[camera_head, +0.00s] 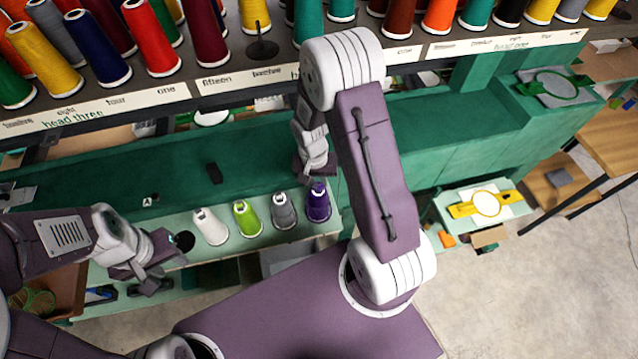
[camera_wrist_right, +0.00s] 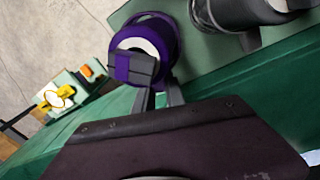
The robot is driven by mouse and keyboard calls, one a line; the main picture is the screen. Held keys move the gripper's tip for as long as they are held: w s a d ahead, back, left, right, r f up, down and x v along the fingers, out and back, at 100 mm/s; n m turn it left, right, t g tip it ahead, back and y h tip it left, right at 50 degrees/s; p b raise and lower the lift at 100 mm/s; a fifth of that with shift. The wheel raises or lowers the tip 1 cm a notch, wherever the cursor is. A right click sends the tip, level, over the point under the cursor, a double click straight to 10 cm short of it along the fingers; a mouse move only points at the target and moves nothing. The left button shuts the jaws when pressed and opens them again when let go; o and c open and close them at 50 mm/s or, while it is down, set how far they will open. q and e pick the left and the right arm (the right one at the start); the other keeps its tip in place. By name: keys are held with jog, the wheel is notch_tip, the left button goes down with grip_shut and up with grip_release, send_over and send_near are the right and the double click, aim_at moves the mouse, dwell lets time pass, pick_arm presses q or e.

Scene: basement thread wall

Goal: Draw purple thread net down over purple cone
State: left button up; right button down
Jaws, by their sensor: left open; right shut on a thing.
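The purple cone (camera_head: 318,203) stands upright at the right end of a row of cones on the pale green shelf. In the right wrist view the purple cone (camera_wrist_right: 150,38) is just beyond my right fingers. My right gripper (camera_head: 314,176) is at the cone's top, shut on purple material that I take to be the purple thread net (camera_wrist_right: 122,67). The net is hard to tell from the cone, and the fingers hide part of both. My left gripper (camera_head: 166,264) is open and empty, left of the row.
A grey cone (camera_head: 284,212), a green cone (camera_head: 246,218) and a white cone (camera_head: 210,226) stand left of the purple one. A dark round thing (camera_head: 185,241) is beside my left gripper. A rack of thread spools (camera_head: 150,38) runs above. A yellow hoop (camera_head: 486,204) lies at the right.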

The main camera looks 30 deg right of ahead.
jog(key=c, duration=1.3)
grip_release()
jog(key=shift+f, duration=0.1)
jog(key=r, duration=0.6)
jog(key=r+b, duration=0.1)
jog(key=r, duration=0.2)
jog(key=shift+w+a, duration=0.1)
jog(key=shift+a, duration=0.3)
